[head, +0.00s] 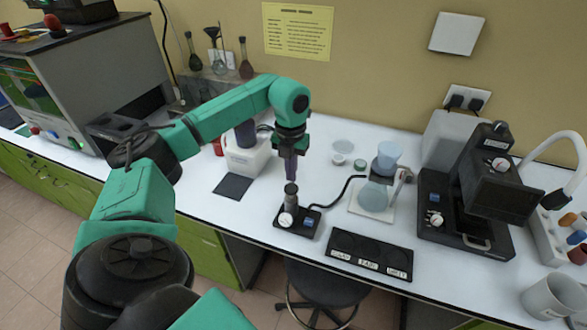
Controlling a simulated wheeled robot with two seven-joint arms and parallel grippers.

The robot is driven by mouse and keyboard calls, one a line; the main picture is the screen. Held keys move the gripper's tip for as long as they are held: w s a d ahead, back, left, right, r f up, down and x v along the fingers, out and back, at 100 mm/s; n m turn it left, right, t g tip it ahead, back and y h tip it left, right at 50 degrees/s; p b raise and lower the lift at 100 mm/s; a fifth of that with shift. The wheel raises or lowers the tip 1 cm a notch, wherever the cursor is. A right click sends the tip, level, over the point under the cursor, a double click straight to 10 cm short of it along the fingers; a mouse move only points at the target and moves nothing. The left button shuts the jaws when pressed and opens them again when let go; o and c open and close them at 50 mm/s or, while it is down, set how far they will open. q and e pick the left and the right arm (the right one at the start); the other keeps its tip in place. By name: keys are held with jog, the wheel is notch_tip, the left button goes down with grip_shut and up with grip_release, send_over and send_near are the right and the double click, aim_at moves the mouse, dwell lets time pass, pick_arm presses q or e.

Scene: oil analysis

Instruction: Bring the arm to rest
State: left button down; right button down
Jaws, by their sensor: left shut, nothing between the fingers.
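My left arm (237,108) is green and black and reaches in from the lower left over the bench. Its gripper (290,180) points down and is shut, with nothing held. The fingertips are right above a small dark cylinder (291,198) that stands on a black device with a white dial (286,219). I cannot tell whether the tips touch the cylinder. My right gripper does not show.
A black labelled tray (370,255) lies at the bench's front edge. A beaker with blue liquid (373,196) stands behind it. A black instrument (480,195) stands at right, a grey mug (552,297) at lower right. A dark mat (232,186) lies left of the gripper.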

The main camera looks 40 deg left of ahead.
pick_arm(q)
notch_tip(320, 180, up, 4)
jog(key=shift+f+p, duration=0.1)
jog(key=shift+p, duration=1.05)
jog(key=shift+f, duration=0.1)
